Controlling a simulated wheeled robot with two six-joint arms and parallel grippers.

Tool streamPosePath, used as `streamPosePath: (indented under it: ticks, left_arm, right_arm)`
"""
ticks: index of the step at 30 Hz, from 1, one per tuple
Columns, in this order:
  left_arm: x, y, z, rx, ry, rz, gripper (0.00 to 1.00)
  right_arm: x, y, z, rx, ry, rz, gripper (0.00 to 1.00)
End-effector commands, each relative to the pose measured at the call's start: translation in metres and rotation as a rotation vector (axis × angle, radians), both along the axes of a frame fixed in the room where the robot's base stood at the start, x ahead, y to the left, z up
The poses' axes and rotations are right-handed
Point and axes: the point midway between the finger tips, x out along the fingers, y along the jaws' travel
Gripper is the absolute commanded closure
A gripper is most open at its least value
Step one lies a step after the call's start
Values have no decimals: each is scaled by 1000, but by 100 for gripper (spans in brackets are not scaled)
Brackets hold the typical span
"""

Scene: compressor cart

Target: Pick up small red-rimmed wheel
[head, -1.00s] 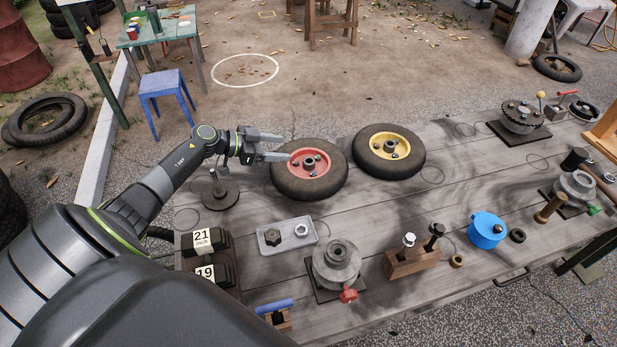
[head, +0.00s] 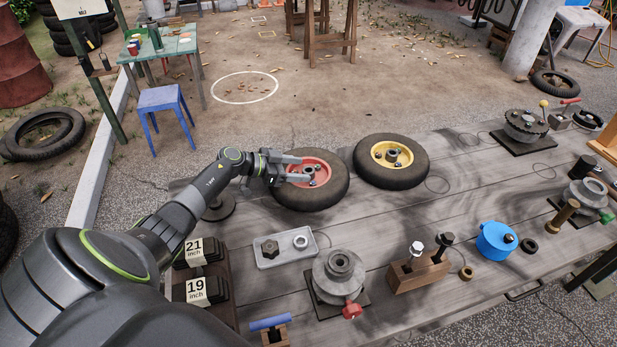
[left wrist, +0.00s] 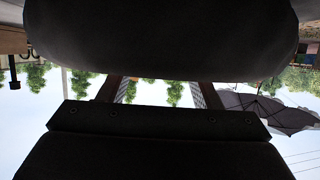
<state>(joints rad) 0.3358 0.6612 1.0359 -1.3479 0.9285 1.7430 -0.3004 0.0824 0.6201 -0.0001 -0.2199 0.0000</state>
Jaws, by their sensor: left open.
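The small red-rimmed wheel (head: 325,192) lies flat at the left back of the grey wooden table in the head view. It has a black tyre and a metal hub. My left gripper (head: 302,168) is open, with its fingers over the wheel's left side and tips near the hub. I cannot tell whether they touch the wheel. In the left wrist view a large dark rounded shape fills the top, and the fingers (left wrist: 160,92) show only in part beneath it. My right gripper is not in view.
A yellow-rimmed wheel (head: 409,179) lies just right of the red one. A metal tray (head: 268,262) with nuts, a grey flanged fixture (head: 338,272), a wooden bolt block (head: 420,275) and a blue round part (head: 492,238) stand nearer. Bare table (head: 400,215) lies between.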

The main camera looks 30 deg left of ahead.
Motion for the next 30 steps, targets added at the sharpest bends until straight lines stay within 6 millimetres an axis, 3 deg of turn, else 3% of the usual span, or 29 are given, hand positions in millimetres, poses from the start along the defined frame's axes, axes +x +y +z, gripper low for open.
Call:
streamPosePath:
  ticks: [11,24,30]
  left_arm:
    - [9,-7,-5,0,0,0,43]
    - [8,-7,-5,0,0,0,100]
    - [10,-8,-2,-1,-6,0,100]
  right_arm:
    - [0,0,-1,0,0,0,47]
    - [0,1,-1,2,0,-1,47]
    - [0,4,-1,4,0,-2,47]
